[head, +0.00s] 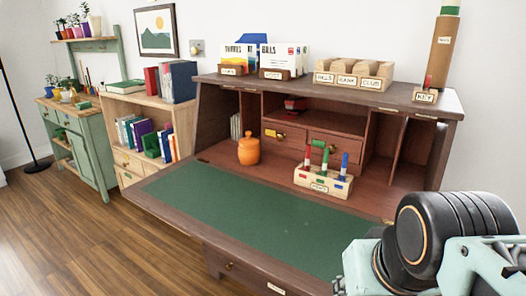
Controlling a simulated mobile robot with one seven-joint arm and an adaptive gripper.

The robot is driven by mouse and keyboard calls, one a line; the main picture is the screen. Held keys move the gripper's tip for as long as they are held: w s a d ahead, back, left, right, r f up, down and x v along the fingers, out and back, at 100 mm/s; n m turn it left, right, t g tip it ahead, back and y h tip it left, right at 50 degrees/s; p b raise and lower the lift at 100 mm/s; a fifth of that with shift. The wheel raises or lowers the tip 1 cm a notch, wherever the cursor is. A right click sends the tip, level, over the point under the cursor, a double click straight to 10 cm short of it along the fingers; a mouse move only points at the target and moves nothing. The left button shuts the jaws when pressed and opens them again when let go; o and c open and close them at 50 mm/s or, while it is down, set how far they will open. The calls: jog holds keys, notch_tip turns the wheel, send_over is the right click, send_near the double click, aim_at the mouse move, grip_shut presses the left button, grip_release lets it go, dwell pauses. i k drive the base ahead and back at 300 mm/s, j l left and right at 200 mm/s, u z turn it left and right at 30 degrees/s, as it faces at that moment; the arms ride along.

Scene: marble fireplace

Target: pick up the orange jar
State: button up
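The orange jar (249,151) stands upright on the open desk, at the back edge of the green writing surface (240,205), left of centre in the head view. It has a rounded body and a small knobbed lid. Nothing blocks my view of it. Part of my arm shows at the lower right of the head view, well to the right of the jar and apart from it. My gripper's fingers cannot be made out, so I cannot tell whether it is open or shut.
A wooden marker holder (323,182) with upright markers stands right of the jar. Drawers (334,148) and cubbyholes are behind. Letter holders and a brown tube (441,52) stand on the desk top (310,87). A bookcase (183,118) is at left. The green surface is clear.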

aim_at(248, 156)
jog(key=i+j, duration=0.25)
jog(key=j, duration=0.2)
jog(key=i+j+u, duration=0.1)
jog(key=j, duration=0.3)
jog(key=i+j, duration=0.35)
jog(key=i+j+u, duration=0.1)
jog(key=i+j, duration=0.15)
jog(key=j, duration=0.2)
jog(key=i+j+u, duration=0.2)
jog(key=j, duration=0.35)
jog(key=i, duration=0.1)
